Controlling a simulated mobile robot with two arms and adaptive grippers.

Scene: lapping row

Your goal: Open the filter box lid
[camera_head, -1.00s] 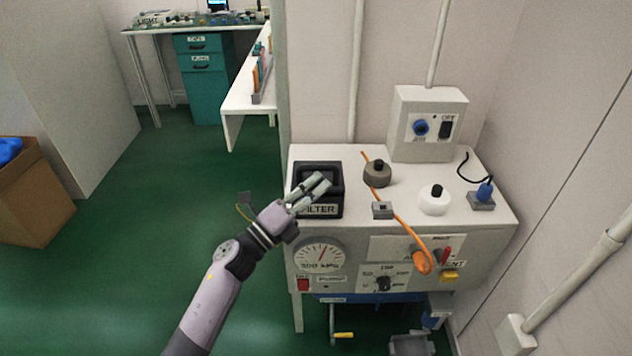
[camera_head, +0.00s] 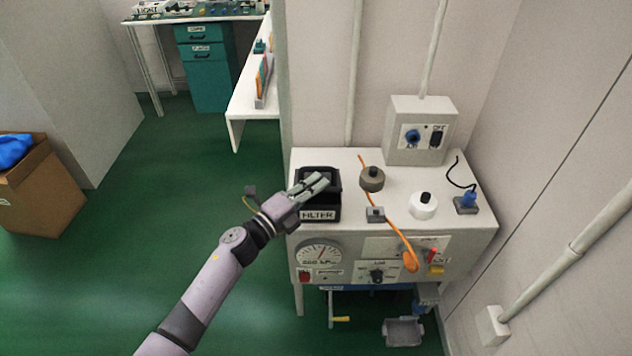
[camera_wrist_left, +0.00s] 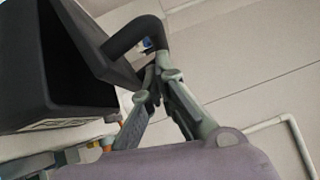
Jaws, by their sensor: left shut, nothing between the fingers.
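The filter box (camera_head: 320,215) is a black box with a FILTER label, at the left front of the white bench top. In the left wrist view the box (camera_wrist_left: 25,75) fills the left side. Its black lid (camera_wrist_left: 90,40) looks tilted away from the box, with a dark gap between; how far it is open I cannot tell. A curved black handle (camera_wrist_left: 125,36) stands out from the lid. My left gripper (camera_head: 322,180) is over the top of the box, fingers together and empty. In the wrist view its fingertips (camera_wrist_left: 157,72) are close to the handle's end; contact is unclear. My right gripper is not in view.
A control box (camera_head: 420,135) stands at the back. A gauge (camera_head: 319,255) is below the filter box.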

